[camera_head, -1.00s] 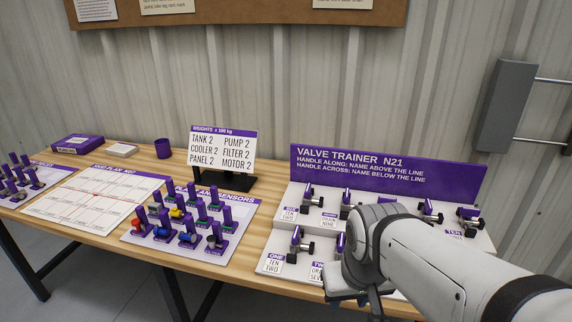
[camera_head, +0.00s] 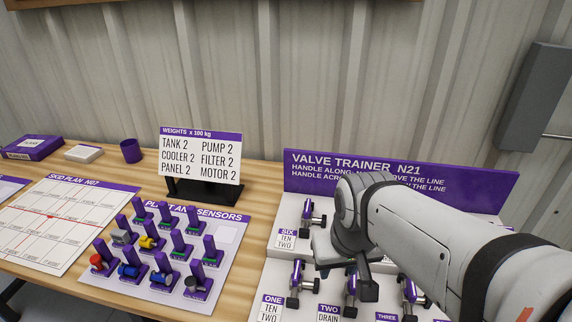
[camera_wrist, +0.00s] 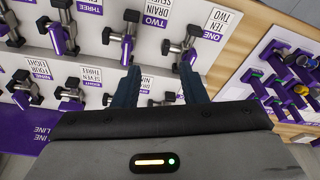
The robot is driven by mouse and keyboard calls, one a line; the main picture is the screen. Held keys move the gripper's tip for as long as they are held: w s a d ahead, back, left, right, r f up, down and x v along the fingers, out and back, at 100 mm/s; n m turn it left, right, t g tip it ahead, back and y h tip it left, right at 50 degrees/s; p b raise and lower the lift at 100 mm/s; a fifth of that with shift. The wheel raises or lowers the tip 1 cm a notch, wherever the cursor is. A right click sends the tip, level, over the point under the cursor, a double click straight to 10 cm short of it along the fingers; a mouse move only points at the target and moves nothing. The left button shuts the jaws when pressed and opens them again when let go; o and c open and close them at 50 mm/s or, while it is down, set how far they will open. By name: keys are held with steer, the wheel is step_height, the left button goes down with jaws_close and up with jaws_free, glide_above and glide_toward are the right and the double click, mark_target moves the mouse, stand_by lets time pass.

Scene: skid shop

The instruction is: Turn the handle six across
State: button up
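The valve marked SIX (camera_head: 312,218) is at the left end of the upper row on the white valve trainer board (camera_head: 276,262). It has a purple handle (camera_head: 307,208) on a silver and black body, above a label (camera_head: 287,238) reading SIX, TEN, TWO. I cannot tell whether the handle lies along or across. My gripper (camera_head: 368,285) is right of and nearer than this valve, apart from it in the picture. In the wrist view my gripper (camera_wrist: 160,86) is open, its two dark fingers spread with nothing held. A valve shows partly behind the right finger; its number is hidden.
Valves ONE (camera_head: 298,282), TWO (camera_head: 351,290) and THREE (camera_head: 409,295) stand in the lower row, close to my gripper. My arm hides much of the upper row. A plant and sensors board (camera_head: 225,235) and a weights sign (camera_head: 200,155) lie left.

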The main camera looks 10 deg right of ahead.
steer(key=shift+o, duration=0.8)
steer(key=shift+w+r, duration=0.15)
steer(key=shift+w, duration=0.05)
steer(key=o, duration=0.4)
steer(key=w+m, duration=0.1)
steer(key=w, duration=0.1)
steer(key=w+r+m+p, duration=0.1)
steer(key=w+m, duration=0.1)
steer(key=w+m+y+p, duration=0.1)
steer(key=w+m, duration=0.1)
steer(key=shift+r+g, duration=0.3)
steer(key=shift+r, duration=0.1)
steer(key=shift+o, duration=1.4)
steer(key=w+m+y+p, duration=0.1)
steer(key=w+m, duration=0.4)
steer(key=w, duration=0.2)
steer(key=shift+d+g, duration=0.2)
steer(key=shift+g, duration=0.1)
steer(key=m+y+p, duration=0.2)
steer(key=m+p, duration=0.1)
steer(key=m, duration=0.9)
glide_toward(309, 205)
step_height(309, 205, down, 3)
steer(key=x, duration=0.3)
steer(key=a+x, duration=0.1)
steer(key=x, duration=0.2)
steer(key=shift+w+a+f, duration=0.1)
steer(key=shift+w, duration=0.1)
steer(key=shift+c, duration=0.4)
steer(key=c, duration=0.9)
